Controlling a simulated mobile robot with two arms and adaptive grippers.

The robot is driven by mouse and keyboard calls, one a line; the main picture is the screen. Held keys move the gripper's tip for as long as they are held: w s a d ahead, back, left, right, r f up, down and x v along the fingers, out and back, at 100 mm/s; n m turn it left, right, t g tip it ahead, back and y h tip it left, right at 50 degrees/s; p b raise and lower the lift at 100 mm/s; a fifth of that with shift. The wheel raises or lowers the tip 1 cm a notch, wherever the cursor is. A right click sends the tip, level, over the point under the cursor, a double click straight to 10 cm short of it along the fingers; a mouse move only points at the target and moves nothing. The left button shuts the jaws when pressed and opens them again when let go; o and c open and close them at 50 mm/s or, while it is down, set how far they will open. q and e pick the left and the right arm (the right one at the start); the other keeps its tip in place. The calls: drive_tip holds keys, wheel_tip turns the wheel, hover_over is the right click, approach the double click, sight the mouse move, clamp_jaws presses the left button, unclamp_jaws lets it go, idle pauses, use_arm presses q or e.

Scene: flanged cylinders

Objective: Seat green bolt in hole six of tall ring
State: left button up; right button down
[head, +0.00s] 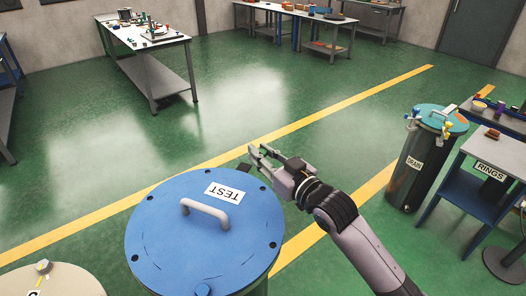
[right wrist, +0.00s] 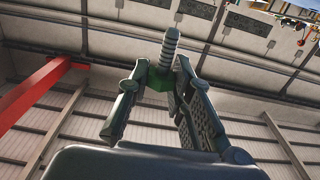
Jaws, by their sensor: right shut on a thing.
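My right gripper (head: 262,154) is beyond the far right rim of the blue-lidded cylinder marked TEST (head: 172,222). In the right wrist view, the right gripper (right wrist: 163,84) is shut on a green-headed bolt (right wrist: 153,88). Its grey threaded shank sticks out past the fingertips. In the head view the bolt is too small and dark to make out. The blue lid has several dark holes around its rim and a grey handle in the middle. No part is labelled tall ring, and I cannot tell which hole is six. My left gripper is not in view.
A beige-topped cylinder (head: 55,284) stands at the lower left. A DRAIN cylinder (head: 412,170) stands at the right beside the RINGS table (head: 502,152). A white-topped table (head: 140,34) with small parts is at the back left. The green floor between is clear.

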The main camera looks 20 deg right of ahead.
drive_tip(key=shift+f, duration=0.75)
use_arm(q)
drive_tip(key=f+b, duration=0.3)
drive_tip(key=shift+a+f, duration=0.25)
use_arm(e)
wheel_tip(320, 180, down, 4)
drive_tip(key=shift+s+f, duration=0.1)
drive_tip(key=shift+f, duration=0.1)
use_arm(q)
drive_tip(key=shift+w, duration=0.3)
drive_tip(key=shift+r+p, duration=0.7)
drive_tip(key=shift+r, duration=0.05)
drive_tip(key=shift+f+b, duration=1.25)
use_arm(e)
drive_tip(key=shift+f, duration=1.9)
